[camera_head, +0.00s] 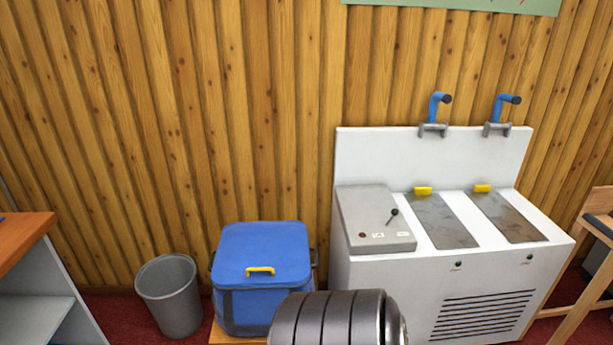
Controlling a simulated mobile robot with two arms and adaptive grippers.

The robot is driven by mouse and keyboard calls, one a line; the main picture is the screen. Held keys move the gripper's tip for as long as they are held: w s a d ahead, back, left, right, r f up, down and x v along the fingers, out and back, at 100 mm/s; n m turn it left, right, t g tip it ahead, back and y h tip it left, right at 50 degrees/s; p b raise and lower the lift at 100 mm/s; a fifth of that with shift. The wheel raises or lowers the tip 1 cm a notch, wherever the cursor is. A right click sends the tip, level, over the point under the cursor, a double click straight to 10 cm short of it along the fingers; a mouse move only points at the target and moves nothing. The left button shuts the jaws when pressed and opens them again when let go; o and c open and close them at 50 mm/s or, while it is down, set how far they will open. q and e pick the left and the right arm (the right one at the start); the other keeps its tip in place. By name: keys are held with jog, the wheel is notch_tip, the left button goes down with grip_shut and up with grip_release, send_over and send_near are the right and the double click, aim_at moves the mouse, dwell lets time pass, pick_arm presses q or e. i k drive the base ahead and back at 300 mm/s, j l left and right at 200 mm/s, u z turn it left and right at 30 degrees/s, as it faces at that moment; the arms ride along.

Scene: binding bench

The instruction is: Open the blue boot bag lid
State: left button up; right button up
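The blue boot bag (238,305) stands on a low wooden surface near the bottom middle of the head view. Its blue lid (262,243) lies flat and shut on top, with a yellow handle (260,270) at its front edge. A dark, ribbed cylindrical part (327,318), which looks like part of my own arm, covers the bag's lower right corner. Neither gripper's fingers show in this view.
A grey bin (170,296) stands left of the bag. A white machine (455,270) with blue-handled fittings stands close on the right. A shelf unit with an orange top (22,240) is at far left. The wooden wall (200,120) is right behind.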

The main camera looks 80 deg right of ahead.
aim_at(271, 252)
jog(key=z, duration=2.05)
